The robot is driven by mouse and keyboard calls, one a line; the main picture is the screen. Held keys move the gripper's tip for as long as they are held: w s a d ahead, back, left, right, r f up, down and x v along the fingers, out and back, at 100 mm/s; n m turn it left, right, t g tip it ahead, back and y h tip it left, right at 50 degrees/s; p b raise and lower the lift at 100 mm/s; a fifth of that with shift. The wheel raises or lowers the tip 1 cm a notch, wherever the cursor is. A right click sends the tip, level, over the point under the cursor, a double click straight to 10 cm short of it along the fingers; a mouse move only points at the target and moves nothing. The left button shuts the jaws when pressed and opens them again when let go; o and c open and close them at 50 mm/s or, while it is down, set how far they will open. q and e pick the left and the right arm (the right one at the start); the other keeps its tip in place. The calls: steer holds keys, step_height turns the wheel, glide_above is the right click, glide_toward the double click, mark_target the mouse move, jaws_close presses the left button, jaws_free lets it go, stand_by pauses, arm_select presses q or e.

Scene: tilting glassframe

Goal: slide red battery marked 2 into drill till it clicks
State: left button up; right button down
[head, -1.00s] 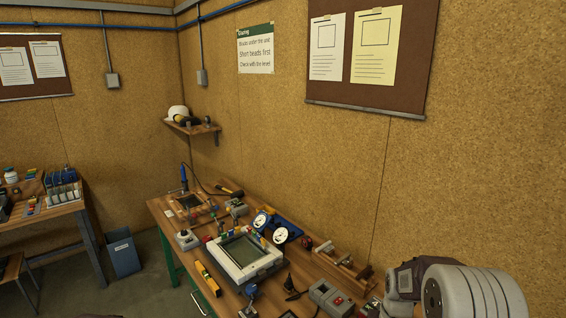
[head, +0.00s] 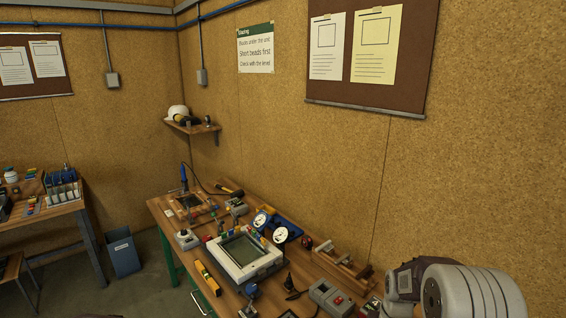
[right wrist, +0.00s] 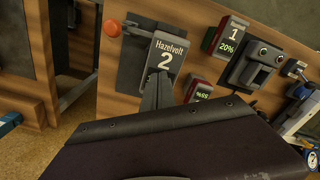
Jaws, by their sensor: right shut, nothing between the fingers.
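In the right wrist view, a block with a pale grey face marked "Hazelvolt 2" (right wrist: 165,55) sits on a dark pad; no red shows clearly on it. My right gripper (right wrist: 157,88) is shut and empty. Its fingers point at the lower edge of that block and overlap it in the picture; whether they touch I cannot tell. In the head view my right arm comes in at the lower right, with its fingers not clearly visible. I cannot pick out the drill for certain in either view. My left gripper is in neither view.
An orange knob (right wrist: 112,28) is left. In the head view, a white-framed unit (head: 245,254) and gauges crowd the bench.

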step_height(320, 180, up, 7)
steer(key=p, duration=0.5)
steer(key=shift+f, duration=0.2)
